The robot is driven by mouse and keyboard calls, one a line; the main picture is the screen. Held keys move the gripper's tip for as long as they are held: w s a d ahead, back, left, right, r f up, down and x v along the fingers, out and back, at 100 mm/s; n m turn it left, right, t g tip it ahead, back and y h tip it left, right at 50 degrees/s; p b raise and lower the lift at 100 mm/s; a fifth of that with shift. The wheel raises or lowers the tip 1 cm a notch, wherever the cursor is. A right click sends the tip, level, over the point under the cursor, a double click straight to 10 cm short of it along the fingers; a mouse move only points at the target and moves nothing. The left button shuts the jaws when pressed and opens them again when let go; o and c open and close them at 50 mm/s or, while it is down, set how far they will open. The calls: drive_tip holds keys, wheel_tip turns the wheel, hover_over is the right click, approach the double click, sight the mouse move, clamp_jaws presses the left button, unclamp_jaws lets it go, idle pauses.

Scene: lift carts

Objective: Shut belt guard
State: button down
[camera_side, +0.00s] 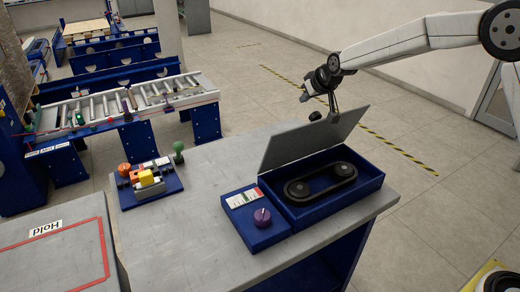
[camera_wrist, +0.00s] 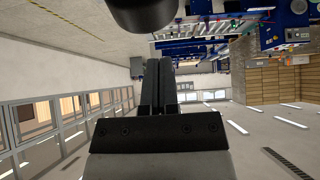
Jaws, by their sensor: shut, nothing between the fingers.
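The belt guard (camera_side: 305,140) is a flat grey lid, standing open and tilted upward at the back edge of a blue box (camera_side: 325,210) on the bench. Inside the box, a black belt (camera_side: 320,186) runs around two pulleys and is exposed. The guard is not visible in the wrist view.
A blue control box with a purple knob (camera_side: 262,217) stands left of the belt box. A blue plate with orange and yellow parts (camera_side: 148,180) and a green knob (camera_side: 178,148) sit farther left on the grey bench (camera_side: 215,185). A roller conveyor (camera_side: 130,103) stands behind.

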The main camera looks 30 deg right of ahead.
sight(315, 112)
drive_tip(key=shift+s+f, duration=0.3)
drive_tip(key=shift+s, duration=0.65)
drive_tip(key=shift+s+f, duration=0.3)
drive_tip(key=shift+s, duration=0.6)
drive_tip(key=shift+s+d+f, duration=0.1)
drive_tip(key=shift+s+d, duration=0.05)
